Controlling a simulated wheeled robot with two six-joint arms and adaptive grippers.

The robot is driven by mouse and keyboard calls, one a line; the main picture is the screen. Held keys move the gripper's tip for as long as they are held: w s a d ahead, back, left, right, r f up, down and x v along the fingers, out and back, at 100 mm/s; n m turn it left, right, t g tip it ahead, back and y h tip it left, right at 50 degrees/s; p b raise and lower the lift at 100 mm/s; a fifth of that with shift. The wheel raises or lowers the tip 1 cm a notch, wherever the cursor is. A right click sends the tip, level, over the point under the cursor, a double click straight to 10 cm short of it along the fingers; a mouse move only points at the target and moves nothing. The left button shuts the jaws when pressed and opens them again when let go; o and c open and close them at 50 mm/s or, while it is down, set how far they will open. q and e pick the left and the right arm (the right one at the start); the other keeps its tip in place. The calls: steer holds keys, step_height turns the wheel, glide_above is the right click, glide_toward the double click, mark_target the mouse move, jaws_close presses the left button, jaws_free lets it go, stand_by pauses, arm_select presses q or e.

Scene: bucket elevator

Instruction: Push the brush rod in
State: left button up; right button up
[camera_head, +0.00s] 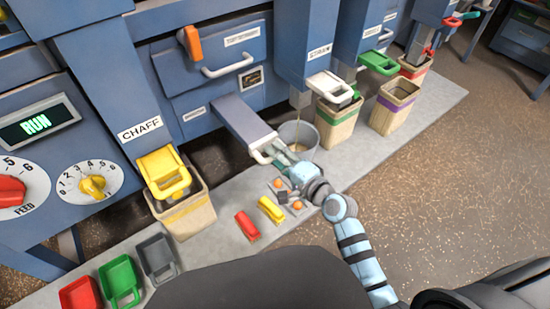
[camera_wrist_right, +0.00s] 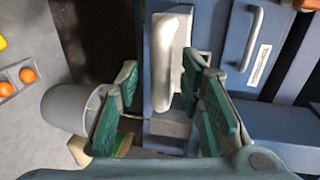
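No part is labelled as the brush rod, and I cannot tell for sure which it is. An orange handle (camera_head: 190,42) sticks out of the blue machine at the upper left. Below it, a grey-blue drawer (camera_head: 236,116) stands pulled out, with a pale handle (camera_head: 261,153) at its front end. My right gripper (camera_head: 283,157) is at that handle. In the right wrist view its green fingers (camera_wrist_right: 160,112) stand apart, with the handle (camera_wrist_right: 163,62) beyond and between them; contact is not clear. My left gripper is not in view.
A grey bucket (camera_head: 301,136) stands close beside my right gripper. A yellow scoop (camera_head: 163,170) is at the CHAFF bag (camera_head: 187,214). More bags (camera_head: 396,104) line the platform. Red and yellow blocks and loose scoops lie in front. The brown floor at right is clear.

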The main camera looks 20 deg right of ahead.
steer(key=shift+w+a+f, duration=0.1)
steer(key=shift+w+a, duration=0.05)
steer(key=shift+w, duration=0.3)
jaws_close()
